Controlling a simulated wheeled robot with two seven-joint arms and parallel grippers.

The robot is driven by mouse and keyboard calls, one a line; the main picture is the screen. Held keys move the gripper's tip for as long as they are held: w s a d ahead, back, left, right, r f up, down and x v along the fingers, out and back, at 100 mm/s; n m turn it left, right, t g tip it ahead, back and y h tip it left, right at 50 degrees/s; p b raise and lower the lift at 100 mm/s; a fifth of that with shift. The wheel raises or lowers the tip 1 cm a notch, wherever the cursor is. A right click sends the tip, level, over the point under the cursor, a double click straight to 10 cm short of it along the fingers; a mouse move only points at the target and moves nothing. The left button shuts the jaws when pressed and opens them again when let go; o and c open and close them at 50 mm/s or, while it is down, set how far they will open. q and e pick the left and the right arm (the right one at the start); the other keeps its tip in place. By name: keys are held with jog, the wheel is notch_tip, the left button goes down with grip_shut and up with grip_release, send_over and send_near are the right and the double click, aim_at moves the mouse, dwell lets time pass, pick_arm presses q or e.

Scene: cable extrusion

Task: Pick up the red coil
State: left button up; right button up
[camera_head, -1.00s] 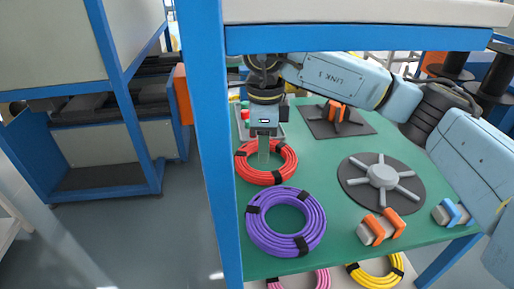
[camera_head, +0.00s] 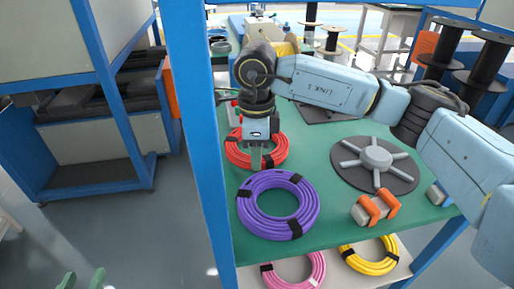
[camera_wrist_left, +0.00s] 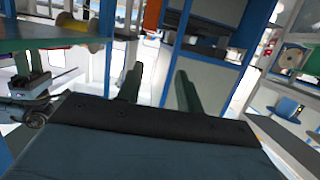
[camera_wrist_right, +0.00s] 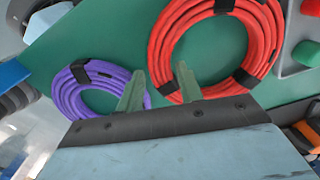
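The red coil (camera_head: 236,158), a ring of cable with black ties, lies on the green tabletop behind the purple coil (camera_head: 247,212). My right gripper (camera_head: 261,163) points down over the red coil's near part. The right finger overlaps the edge of the red coil (camera_wrist_right: 174,40), and the left finger overlaps the edge of the purple coil (camera_wrist_right: 75,98). I cannot tell the height or contact. My left gripper (camera_head: 84,280) is open and empty, away from the table at lower left.
A blue post (camera_head: 197,150) stands at the table's left edge. A dark round plate with grey spokes (camera_head: 375,158) and an orange-and-grey block (camera_head: 375,207) are to the right. Pink (camera_head: 313,272) and yellow (camera_head: 371,262) coils lie on the shelf below.

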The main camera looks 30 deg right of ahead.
jog(key=shift+f, duration=0.25)
grip_shut()
jog(key=shift+r, duration=0.1)
